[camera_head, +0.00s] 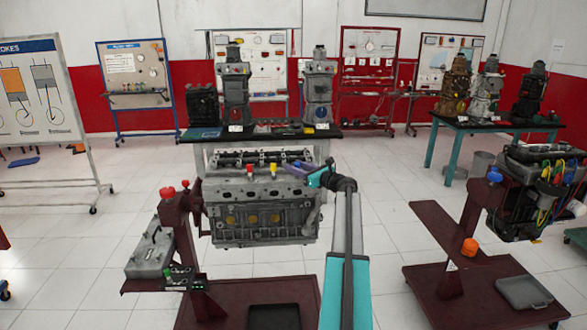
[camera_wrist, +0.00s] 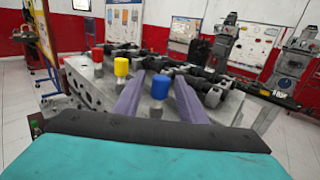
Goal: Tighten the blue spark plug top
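The blue spark plug top (camera_wrist: 161,86) stands upright on a grey plug on the engine (camera_wrist: 85,83). In the wrist view it shows between the two purple fingers of my gripper (camera_wrist: 159,79), with a gap on both sides. My gripper is open and empty. A yellow top (camera_wrist: 121,66) and a red top (camera_wrist: 97,53) stand in line to its left. In the head view my gripper (camera_head: 300,168) is at the right end of the engine (camera_head: 260,215), just right of the red top (camera_head: 249,169) and yellow top (camera_head: 273,169).
A dark table (camera_head: 350,132) with more engine models stands behind the engine. The engine's maroon stand (camera_head: 250,296) carries a grey box (camera_head: 150,255) at left. Another engine trainer (camera_head: 540,190) stands at right. Tiled floor (camera_head: 385,235) is clear between the stands.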

